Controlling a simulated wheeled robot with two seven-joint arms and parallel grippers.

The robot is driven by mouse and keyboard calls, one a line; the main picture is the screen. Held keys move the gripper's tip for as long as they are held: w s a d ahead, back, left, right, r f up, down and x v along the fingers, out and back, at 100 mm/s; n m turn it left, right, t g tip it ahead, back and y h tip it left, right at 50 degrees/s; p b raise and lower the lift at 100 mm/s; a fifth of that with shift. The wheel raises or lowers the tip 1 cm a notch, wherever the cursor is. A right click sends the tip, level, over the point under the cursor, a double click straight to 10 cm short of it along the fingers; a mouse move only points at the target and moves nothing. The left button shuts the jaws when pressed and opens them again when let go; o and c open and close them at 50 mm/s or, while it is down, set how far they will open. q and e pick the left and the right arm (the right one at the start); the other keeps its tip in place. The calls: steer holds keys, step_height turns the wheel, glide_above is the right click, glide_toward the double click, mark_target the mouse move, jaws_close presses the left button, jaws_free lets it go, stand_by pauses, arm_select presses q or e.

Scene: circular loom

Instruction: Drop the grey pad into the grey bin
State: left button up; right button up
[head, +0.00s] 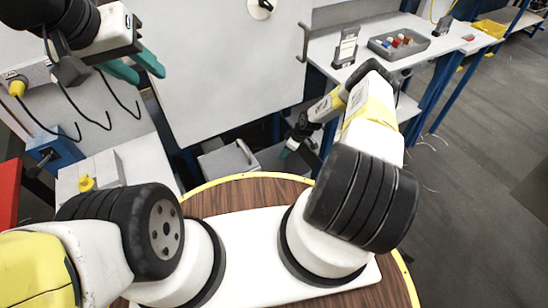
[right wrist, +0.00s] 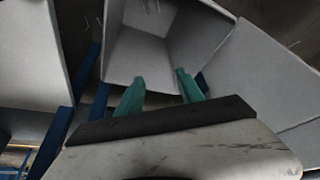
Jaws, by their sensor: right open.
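I cannot make out the grey pad in either view. A grey bin (right wrist: 205,38) lies open under my right gripper (right wrist: 158,90) in the right wrist view. The two teal fingers are apart with nothing between them, in front of the bin's opening. Small pale bits show inside the bin, too dim to name. In the head view my right gripper (head: 288,153) is small and partly hidden by its arm, beside the grey bins (head: 226,162) beyond the round table. My left gripper (head: 140,68) is raised at the upper left, its teal fingers apart and empty.
More grey bin walls (right wrist: 265,65) flank the bin, with blue posts (right wrist: 58,140) between. A grey tray (head: 398,45) with coloured items stands on the white bench at the back right. Hooks (head: 103,122) stick out at the left. Open floor (head: 470,170) lies at the right.

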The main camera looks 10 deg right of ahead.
steer(key=v, duration=0.7)
stand_by(0.3)
